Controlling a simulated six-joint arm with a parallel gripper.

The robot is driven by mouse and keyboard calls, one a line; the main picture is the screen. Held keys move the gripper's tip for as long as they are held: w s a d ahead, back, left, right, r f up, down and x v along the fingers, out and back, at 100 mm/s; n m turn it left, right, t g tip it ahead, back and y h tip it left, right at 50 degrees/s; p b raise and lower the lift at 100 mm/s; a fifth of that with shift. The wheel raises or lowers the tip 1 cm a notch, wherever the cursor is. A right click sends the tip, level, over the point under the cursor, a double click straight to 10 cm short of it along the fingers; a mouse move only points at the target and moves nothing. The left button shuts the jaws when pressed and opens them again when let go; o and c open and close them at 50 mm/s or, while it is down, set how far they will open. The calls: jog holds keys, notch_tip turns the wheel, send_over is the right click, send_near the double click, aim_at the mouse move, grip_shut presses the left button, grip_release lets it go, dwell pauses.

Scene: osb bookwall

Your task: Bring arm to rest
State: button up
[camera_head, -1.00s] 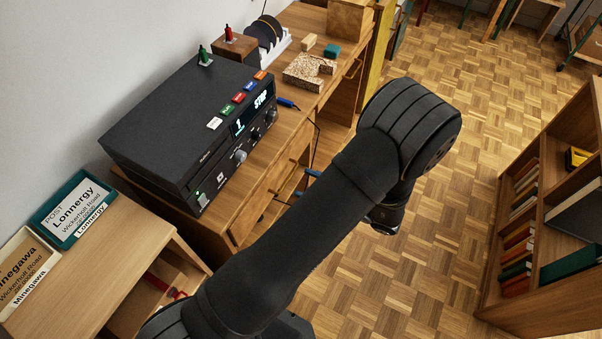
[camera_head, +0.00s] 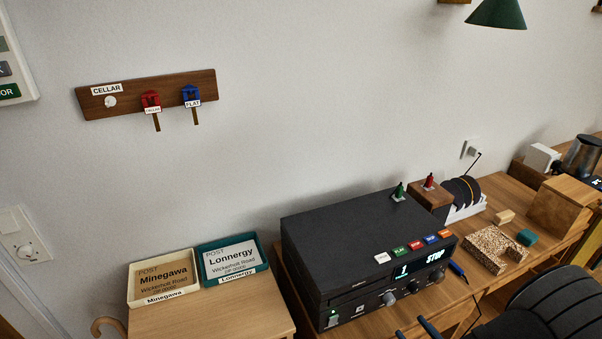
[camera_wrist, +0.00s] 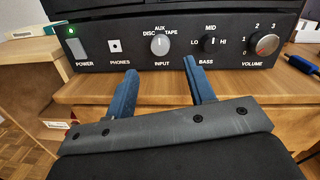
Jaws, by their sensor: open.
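My gripper (camera_wrist: 160,77) has two blue fingers standing apart with nothing between them, in the wrist view. They point at the front of a black stereo unit, below its INPUT knob (camera_wrist: 160,45). I cannot tell whether the fingertips touch anything. In the head view the tips of my gripper (camera_head: 413,330) show at the bottom edge, just in front of the black unit (camera_head: 360,235). The rest of the arm is out of view.
The unit stands on a wooden desk (camera_head: 500,275) holding a speckled block (camera_head: 490,247), a teal block (camera_head: 526,238) and a wooden box (camera_head: 565,207). Two post trays, Minegawa (camera_head: 135,295) and Lonnergy (camera_head: 228,243), stand on the left cabinet (camera_head: 215,312). A key board (camera_head: 130,108) hangs on the wall.

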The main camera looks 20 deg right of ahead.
aim_at(391, 303)
jog(key=w, duration=0.7)
jog(key=shift+w+a+r, duration=0.2)
jog(key=shift+a+r, duration=0.05)
jog(key=s+d+f, duration=0.1)
jog(key=s, duration=1.6)
jog(key=w, duration=1.1)
jog(key=w+a+r, duration=0.1)
jog(key=w, duration=0.4)
jog(key=shift+w, duration=0.6)
jog(key=n, duration=0.4)
jog(key=shift+s+n, duration=0.1)
jog(key=shift+n, duration=0.2)
jog(key=n, duration=0.4)
jog(key=shift+n+g, duration=0.4)
jog(key=shift+s+d, duration=0.1)
jog(key=shift+s, duration=1.35)
